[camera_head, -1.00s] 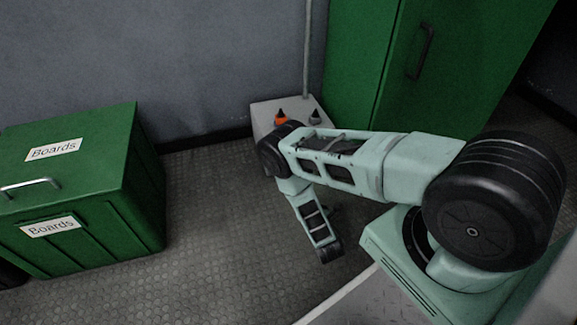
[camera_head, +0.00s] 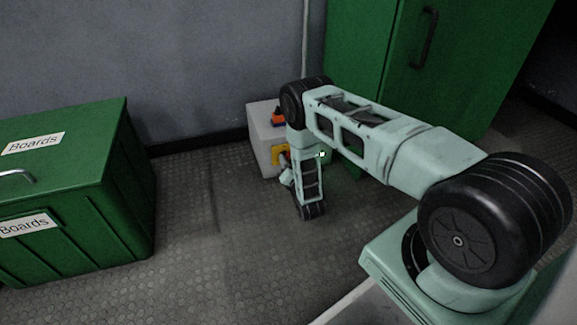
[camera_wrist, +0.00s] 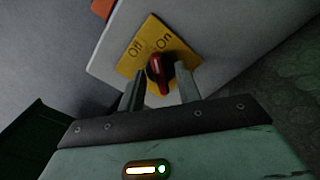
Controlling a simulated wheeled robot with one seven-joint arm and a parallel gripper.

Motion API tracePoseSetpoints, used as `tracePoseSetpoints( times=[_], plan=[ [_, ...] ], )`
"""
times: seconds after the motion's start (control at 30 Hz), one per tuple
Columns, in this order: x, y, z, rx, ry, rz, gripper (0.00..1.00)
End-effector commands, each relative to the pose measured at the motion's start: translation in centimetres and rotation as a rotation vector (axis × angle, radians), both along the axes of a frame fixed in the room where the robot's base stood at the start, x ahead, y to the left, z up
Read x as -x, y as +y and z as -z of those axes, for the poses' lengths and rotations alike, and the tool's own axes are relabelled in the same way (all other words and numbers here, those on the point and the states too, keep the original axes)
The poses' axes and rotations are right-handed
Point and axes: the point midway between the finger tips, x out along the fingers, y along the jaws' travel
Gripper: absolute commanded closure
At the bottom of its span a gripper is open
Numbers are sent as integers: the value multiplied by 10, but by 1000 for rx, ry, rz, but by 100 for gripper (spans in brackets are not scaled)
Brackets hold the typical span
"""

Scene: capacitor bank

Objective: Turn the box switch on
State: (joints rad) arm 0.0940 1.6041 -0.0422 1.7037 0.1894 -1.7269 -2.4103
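The box (camera_head: 266,146) is light grey and stands on the floor against the wall in the head view, partly hidden by my arm. Its front bears a yellow plate (camera_wrist: 138,62) marked "Off" and "On", with a red and black rotary switch (camera_wrist: 158,72) on it. In the wrist view the plate looks tilted, and the switch handle stands roughly upright in the picture. My gripper (camera_wrist: 161,86) is open, with one finger on each side of the switch. I cannot tell whether the fingers touch it. In the head view my arm mostly hides the gripper.
An orange part (camera_head: 278,117) sits on the box top. A green box labelled "Boards" (camera_head: 75,190) stands at the left. A green cabinet (camera_head: 385,65) stands behind my arm. The floor (camera_head: 205,215) between the green box and my arm is clear.

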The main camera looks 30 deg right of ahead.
Motion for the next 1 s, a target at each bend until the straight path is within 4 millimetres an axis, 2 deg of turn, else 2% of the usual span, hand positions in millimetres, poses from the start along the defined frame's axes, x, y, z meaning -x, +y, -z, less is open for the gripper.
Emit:
tracePoseSetpoints(
  times=[0.2,0.27,0.33,0.63,1.0],
  plan=[
    [0,0,0,0,0,0,66],
    [0,0,0,0,0,0,80],
    [0,0,0,0,0,0,100],
    [0,0,-2,-44,-12,-1,100],
    [1,0,-1,-345,-98,-1,100]
  ],
)
